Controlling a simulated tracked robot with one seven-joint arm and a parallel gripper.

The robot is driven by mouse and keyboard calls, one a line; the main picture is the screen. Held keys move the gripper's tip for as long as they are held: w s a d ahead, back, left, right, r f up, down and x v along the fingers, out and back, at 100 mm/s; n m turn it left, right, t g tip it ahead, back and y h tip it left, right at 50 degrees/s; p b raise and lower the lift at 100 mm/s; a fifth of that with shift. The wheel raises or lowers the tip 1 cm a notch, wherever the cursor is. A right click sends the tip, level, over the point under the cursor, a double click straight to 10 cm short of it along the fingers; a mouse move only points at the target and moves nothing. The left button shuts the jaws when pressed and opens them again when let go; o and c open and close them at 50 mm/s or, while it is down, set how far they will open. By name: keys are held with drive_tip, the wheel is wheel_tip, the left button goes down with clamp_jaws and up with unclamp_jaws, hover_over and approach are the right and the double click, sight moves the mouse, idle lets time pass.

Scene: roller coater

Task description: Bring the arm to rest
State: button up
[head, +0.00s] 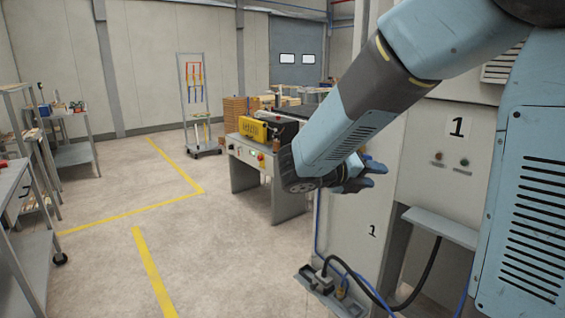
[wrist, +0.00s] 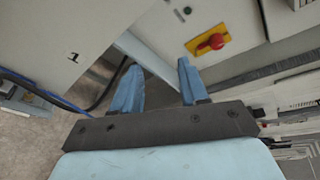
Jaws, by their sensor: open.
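My arm (head: 345,125) reaches down and left from the upper right across the head view, bent at a joint near the top. My gripper is mostly hidden behind the arm's last link in the head view; only its blue fingers (head: 362,180) show past it. In the wrist view my gripper (wrist: 158,85) is open, its two blue fingers apart with nothing between them. It is in front of a pale machine cabinet (wrist: 70,30). Whether a finger touches the cabinet cannot be told.
The cabinet (head: 425,160) marked 1 stands close on the right, with a grey ledge (head: 440,227) and cables below. A red switch on a yellow plate (wrist: 208,42) is near the fingers. A yellow-topped machine (head: 255,130) stands behind. Shelves (head: 70,150) line the left; the middle floor is clear.

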drive_tip(key=s+d+f+m+g+y, duration=0.1)
drive_tip(key=s+d+m+g+y, duration=0.15)
drive_tip(key=s+m, duration=0.45)
drive_tip(key=s+d+f+m+g+y, duration=0.1)
drive_tip(key=s+d+m+g+y, duration=0.2)
drive_tip(key=m, duration=0.5)
drive_tip(key=s+a+r+m+t+y, duration=0.1)
drive_tip(key=s+a+m+t+y, duration=0.1)
drive_tip(key=m, duration=0.8)
drive_tip(key=s+a+r+m+t+y, duration=0.2)
drive_tip(key=s+m+y, duration=0.4)
drive_tip(key=m, duration=0.4)
drive_tip(key=shift+s+a+t, duration=0.55)
drive_tip(key=shift+a+t, duration=0.1)
drive_tip(key=shift+a, duration=0.25)
drive_tip(key=shift+r, duration=0.1)
